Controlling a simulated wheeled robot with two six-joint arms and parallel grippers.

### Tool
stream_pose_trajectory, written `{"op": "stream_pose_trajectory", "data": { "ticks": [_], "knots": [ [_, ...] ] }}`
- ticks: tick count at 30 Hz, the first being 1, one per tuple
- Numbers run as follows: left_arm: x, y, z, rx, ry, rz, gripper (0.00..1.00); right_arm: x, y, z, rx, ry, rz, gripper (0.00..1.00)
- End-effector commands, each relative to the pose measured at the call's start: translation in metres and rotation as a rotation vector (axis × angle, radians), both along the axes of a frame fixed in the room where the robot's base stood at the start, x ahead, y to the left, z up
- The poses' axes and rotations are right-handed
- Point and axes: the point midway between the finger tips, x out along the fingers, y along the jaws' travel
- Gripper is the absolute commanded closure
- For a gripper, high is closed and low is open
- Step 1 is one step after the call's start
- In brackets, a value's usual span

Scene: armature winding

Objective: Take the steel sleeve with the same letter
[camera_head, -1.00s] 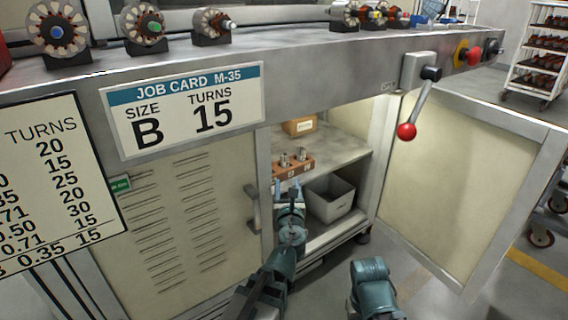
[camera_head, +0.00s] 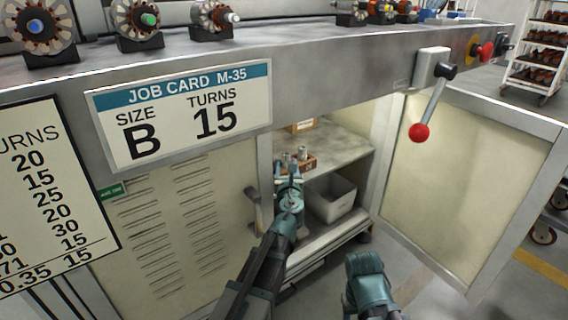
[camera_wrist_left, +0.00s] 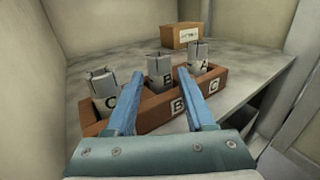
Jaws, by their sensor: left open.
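The job card (camera_head: 180,112) on the cabinet's front reads size B, turns 15. Inside the open cabinet a brown rack (camera_wrist_left: 150,120) holds three steel sleeves in a row. In the left wrist view the left sleeve (camera_wrist_left: 105,92) is marked C, the middle sleeve (camera_wrist_left: 159,73) B and the right sleeve (camera_wrist_left: 201,57) A. The rack's front shows plates B and C; its left part is hidden behind a finger. My left gripper (camera_wrist_left: 160,88) is open and empty, in front of the rack, its fingertips framing the B sleeve in the picture. My right gripper's fingers do not show.
A grey bin (camera_head: 330,198) stands below the rack's shelf. A cardboard box (camera_wrist_left: 180,37) is at the back. The open door (camera_head: 470,190) is on the right, with a red-knobbed lever (camera_head: 419,132) above. The shelf right of the rack is clear.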

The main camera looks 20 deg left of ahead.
Motion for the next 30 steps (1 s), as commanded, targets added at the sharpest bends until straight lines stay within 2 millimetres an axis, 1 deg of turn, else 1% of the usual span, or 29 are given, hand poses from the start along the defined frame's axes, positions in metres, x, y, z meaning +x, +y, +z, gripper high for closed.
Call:
{"op": "stream_pose_trajectory", "data": {
  "ticks": [1,2,8,11,15,17,18,30],
  "knots": [
    [0.0061,0.0006,0.0002,0.000,0.000,0.000,0.46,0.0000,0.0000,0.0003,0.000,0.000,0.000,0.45],
    [0.0070,0.0008,0.0002,0.000,0.000,-0.001,0.46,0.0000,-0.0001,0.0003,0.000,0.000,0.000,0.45],
    [0.0060,0.0009,0.0002,0.000,0.000,-0.001,0.46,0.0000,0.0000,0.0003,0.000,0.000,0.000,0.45],
    [0.0060,0.0010,0.0002,0.000,0.000,-0.001,0.62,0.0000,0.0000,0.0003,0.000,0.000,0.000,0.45],
    [0.0060,0.0010,0.0002,0.000,0.000,-0.001,0.87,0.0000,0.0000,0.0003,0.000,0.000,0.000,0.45],
    [0.0059,0.0009,0.0002,0.000,0.000,-0.001,0.98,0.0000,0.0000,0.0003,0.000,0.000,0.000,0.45],
    [0.0059,0.0009,0.0002,0.000,0.000,-0.001,1.00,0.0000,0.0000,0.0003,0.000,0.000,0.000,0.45],
    [0.0060,0.0007,0.0033,0.000,0.000,0.000,1.00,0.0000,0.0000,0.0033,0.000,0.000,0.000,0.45]
  ]
}}
